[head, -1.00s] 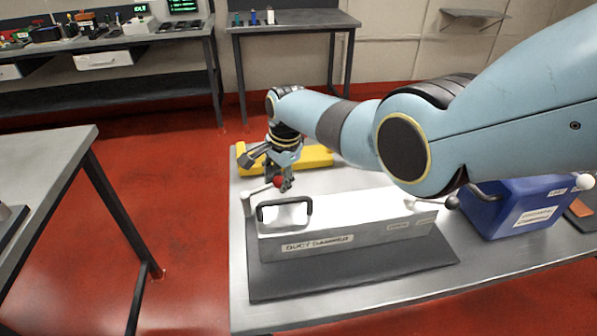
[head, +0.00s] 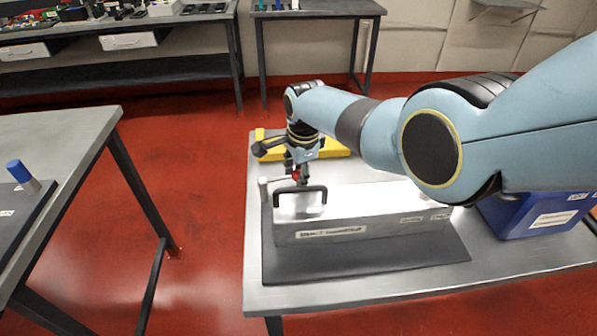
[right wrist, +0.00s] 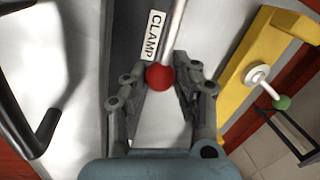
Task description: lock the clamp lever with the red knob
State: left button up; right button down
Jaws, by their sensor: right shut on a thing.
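The clamp lever shows in the right wrist view as a pale metal rod (right wrist: 173,30) running up from the red knob (right wrist: 159,77), beside a CLAMP label (right wrist: 153,36). In the head view the red knob (head: 296,175) is small and partly covered by my right gripper (head: 297,178), above the far left end of the long metal box (head: 370,207). My right gripper (right wrist: 159,88) is shut on the red knob, one finger on each side. My left gripper is not in view.
A black handle (head: 301,190) stands up from the box close to my right gripper. A yellow block (head: 335,148) lies behind it, and a blue box (head: 540,215) stands at the right. The dark mat (head: 360,263) in front is bare. Another table (head: 60,150) stands at the left.

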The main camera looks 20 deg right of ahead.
jog(key=c, duration=1)
grip_release()
jog(key=r, duration=0.4)
jog(key=s+r, duration=0.1)
jog(key=r, duration=0.2)
jog(key=s+r, duration=0.1)
jog(key=r, duration=0.3)
jog(key=shift+s+r, duration=0.15)
jog(key=shift+r, duration=0.2)
